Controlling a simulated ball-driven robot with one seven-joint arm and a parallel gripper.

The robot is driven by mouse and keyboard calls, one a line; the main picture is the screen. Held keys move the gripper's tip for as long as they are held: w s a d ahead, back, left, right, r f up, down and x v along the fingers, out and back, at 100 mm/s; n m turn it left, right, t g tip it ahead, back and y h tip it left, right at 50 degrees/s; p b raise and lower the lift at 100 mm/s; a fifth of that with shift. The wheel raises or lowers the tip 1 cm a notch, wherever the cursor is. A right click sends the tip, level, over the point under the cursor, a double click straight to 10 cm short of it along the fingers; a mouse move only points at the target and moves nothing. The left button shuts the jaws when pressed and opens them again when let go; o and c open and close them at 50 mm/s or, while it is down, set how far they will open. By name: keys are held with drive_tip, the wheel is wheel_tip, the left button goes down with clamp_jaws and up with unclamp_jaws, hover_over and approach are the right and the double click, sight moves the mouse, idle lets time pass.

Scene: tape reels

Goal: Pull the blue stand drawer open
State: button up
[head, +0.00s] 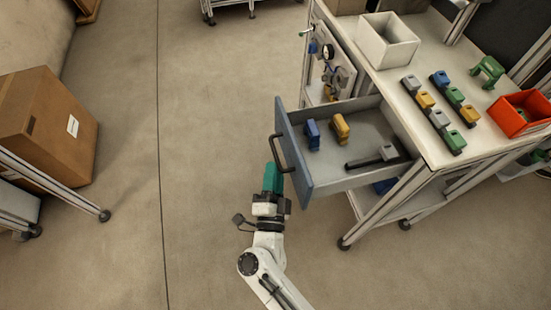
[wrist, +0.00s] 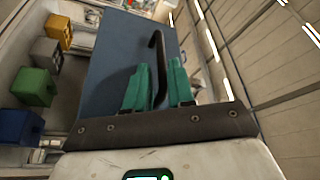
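The drawer with a blue front (head: 300,160) stands pulled far out of the workbench in the head view. Its black bar handle (head: 277,152) is on the front's outer face. My gripper (head: 272,178), with teal fingers, is at the handle's near end. In the wrist view, the handle (wrist: 157,55) passes between the two fingers of my gripper (wrist: 160,85), with one finger close on each side, and they look shut on it. The blue front (wrist: 110,65) fills the view behind them. Their contact with the handle is partly hidden.
A blue block (head: 312,134), a yellow block (head: 341,128) and a dark tool with a grey head (head: 372,160) lie inside the drawer. The bench top (head: 400,95) holds a white bin (head: 387,42), a red bin (head: 520,112) and several coloured blocks. The floor to the left is clear up to a cardboard box (head: 50,125).

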drive_tip(key=v, duration=0.5)
drive_tip(key=shift+s+f+b, duration=0.1)
drive_tip(key=shift+s+b, duration=0.25)
